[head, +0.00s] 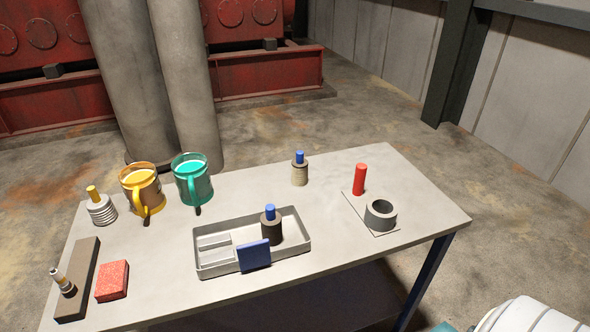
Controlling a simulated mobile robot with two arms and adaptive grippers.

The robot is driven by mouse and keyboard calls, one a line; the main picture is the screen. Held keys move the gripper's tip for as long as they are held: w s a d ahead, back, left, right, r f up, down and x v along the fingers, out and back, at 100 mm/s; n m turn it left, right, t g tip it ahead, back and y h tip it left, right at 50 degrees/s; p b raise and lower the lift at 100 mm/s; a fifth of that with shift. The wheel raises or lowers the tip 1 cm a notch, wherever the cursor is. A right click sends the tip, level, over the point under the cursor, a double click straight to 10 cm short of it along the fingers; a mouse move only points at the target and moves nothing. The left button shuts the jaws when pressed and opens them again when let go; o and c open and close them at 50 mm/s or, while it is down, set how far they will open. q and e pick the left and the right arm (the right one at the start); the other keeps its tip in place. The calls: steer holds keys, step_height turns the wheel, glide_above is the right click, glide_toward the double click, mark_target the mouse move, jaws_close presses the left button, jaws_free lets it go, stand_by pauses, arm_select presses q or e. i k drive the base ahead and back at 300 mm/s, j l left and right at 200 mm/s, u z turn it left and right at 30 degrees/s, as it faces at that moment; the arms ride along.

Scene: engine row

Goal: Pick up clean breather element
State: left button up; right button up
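A pale beige cylinder with a dark collar and a blue knob (300,171) stands upright on the table's back half; it looks like the clean breather element. A similar but dark, sooty-looking cylinder with a blue knob (271,227) stands upright in the right compartment of a grey tray (301,248). A blue plate (254,255) at the tray's front wall hides part of its base. Neither gripper is in view, and nothing touches the pale element.
The grey table (330,215) also holds yellow (141,190) and teal (193,183) mugs, a ribbed metal part (101,210), a dark bar (78,280), a red block (112,280), a red cylinder (359,180) and a grey ring (380,214). Space around the pale element is clear.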

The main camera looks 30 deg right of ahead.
mark_target(300, 165)
steer(key=z, duration=1.6)
